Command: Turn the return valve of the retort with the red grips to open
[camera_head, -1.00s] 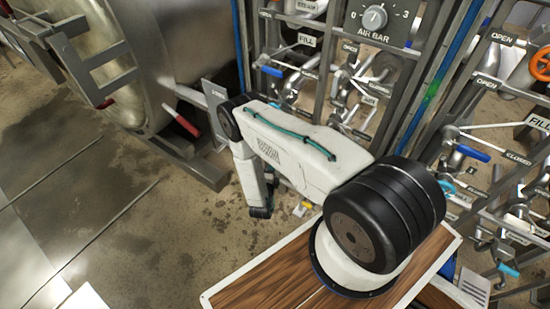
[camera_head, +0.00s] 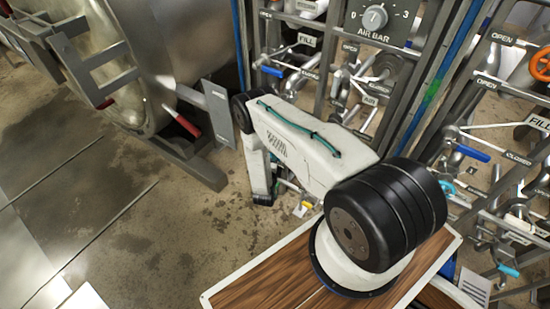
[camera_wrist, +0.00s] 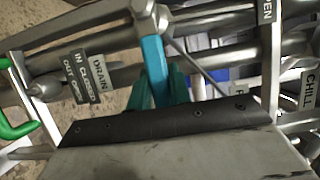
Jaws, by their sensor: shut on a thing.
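The retort (camera_head: 115,60) with red grips (camera_head: 187,126) is a large steel drum at the upper left of the head view. In the wrist view a light-blue lever handle (camera_wrist: 154,62) runs down from a steel valve stem. My gripper (camera_wrist: 158,88), with dark teal fingers, is shut on this handle, one finger on each side. In the head view my gripper is hidden behind my arm. No label reading return is legible, so I cannot tell from the labels which valve this is.
A DRAIN label (camera_wrist: 98,68) and a green handle (camera_wrist: 18,126) are to the left in the wrist view, and a CHILL label (camera_wrist: 308,90) to the right. Pipes and valves crowd the frame around the gripper. In the head view the floor (camera_head: 180,230) at left is clear.

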